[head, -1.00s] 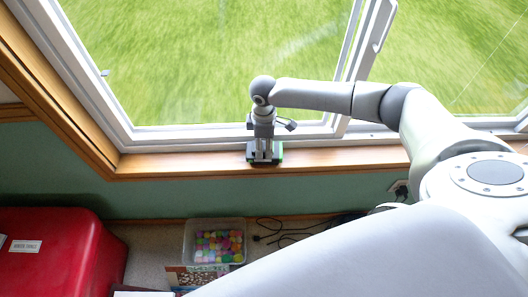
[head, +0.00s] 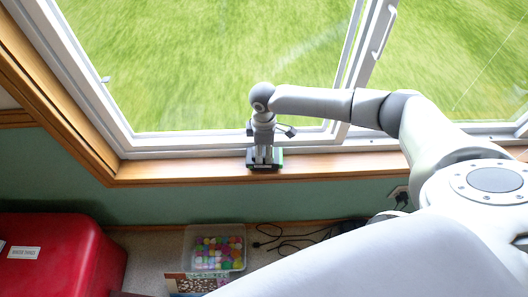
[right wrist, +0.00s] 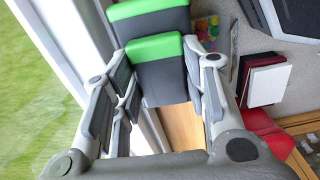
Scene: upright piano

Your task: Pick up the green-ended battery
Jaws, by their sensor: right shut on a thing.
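The green-ended battery (right wrist: 161,85) is a dark grey block with a bright green end, between the two fingers of my right gripper (right wrist: 156,62) in the right wrist view. The right gripper is shut on it. A second green strip (right wrist: 148,9) over a dark grey face shows just beyond; I cannot tell whether it is another part or another battery. In the head view the right gripper (head: 264,157) points down over the window sill, and the dark battery (head: 251,164) shows low around its fingers. I cannot tell whether it touches the sill. My left gripper is not in view.
The wooden window sill (head: 350,166) runs below a white-framed window (head: 200,146). On the floor are a clear box of coloured pieces (head: 216,235), a red case (head: 55,265) and black cables (head: 290,237). The sill left of the gripper is clear.

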